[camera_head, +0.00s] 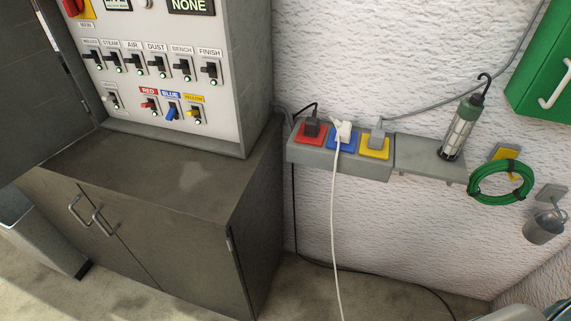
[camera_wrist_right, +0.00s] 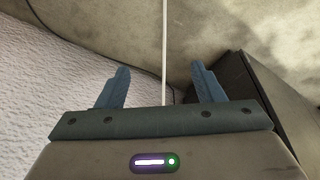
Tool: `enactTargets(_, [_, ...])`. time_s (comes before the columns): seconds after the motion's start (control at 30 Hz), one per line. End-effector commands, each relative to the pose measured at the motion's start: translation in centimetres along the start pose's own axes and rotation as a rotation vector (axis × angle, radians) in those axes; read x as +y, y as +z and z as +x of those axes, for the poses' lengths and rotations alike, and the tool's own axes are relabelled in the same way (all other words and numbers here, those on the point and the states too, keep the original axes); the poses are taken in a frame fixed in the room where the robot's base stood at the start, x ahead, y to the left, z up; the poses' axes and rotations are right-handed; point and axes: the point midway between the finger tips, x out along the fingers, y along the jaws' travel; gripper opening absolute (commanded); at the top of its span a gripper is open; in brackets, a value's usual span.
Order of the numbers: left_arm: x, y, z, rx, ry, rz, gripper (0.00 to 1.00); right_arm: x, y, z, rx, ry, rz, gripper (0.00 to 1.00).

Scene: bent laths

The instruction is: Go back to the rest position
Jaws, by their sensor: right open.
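My right gripper (camera_wrist_right: 160,85) shows in the right wrist view with its two blue fingers spread apart and nothing between them. A white cord (camera_wrist_right: 165,40) runs behind the gap, and I cannot tell how far behind it is. My left gripper is in neither view. In the head view only a small grey piece, perhaps of my own arm, shows at the bottom right corner. No gripper shows in the head view.
A grey cabinet (camera_head: 150,180) carries a switch panel (camera_head: 165,75). Right of it, a wall ledge (camera_head: 335,163) has red, blue and yellow sockets with plugs. The white cord (camera_head: 334,230) hangs to the floor. A lamp (camera_head: 461,125), green hose (camera_head: 500,183) and grey can (camera_head: 544,228) are further right.

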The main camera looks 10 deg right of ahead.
Motion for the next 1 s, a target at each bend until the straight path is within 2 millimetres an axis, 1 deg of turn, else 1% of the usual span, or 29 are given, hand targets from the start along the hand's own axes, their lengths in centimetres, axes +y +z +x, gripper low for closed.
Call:
enactTargets(0.03, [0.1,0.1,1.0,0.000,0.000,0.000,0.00,-0.2,2.1,3.2,-0.020,-0.001,0.002,0.61])
enactTargets(0.07, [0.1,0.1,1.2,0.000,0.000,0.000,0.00,-0.2,3.2,4.7,-0.026,-0.002,0.004,0.61])
enactTargets(0.1, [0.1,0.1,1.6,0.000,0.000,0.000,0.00,-0.3,4.7,6.5,-0.034,-0.002,0.005,0.61])
enactTargets(0.17, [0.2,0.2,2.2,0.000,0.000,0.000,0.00,-0.5,7.2,9.1,-0.046,-0.004,0.008,0.61])
enactTargets(0.2, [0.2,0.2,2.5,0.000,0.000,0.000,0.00,-0.6,8.9,10.6,-0.054,-0.004,0.009,0.61])
enactTargets(0.27, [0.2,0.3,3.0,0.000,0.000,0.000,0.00,-0.8,11.5,12.7,-0.066,-0.006,0.012,0.61])
enactTargets(0.3, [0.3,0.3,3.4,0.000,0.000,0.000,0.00,-1.0,13.2,13.9,-0.073,-0.007,0.013,0.61])
enactTargets(0.4, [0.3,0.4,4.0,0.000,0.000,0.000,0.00,-1.3,16.9,16.1,-0.087,-0.009,0.016,0.61])
enactTargets(0.5, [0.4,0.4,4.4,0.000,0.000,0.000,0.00,-1.5,19.6,17.3,-0.098,-0.010,0.018,0.61])
enactTargets(0.63, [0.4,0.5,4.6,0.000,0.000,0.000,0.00,-1.7,21.6,17.9,-0.103,-0.011,0.019,0.61])
enactTargets(0.73, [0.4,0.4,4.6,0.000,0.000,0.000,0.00,-1.7,22.0,17.9,-0.104,-0.011,0.020,0.61])
enactTargets(1.0, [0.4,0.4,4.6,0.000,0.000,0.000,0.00,-1.7,22.0,17.9,-0.105,-0.011,0.020,0.61])
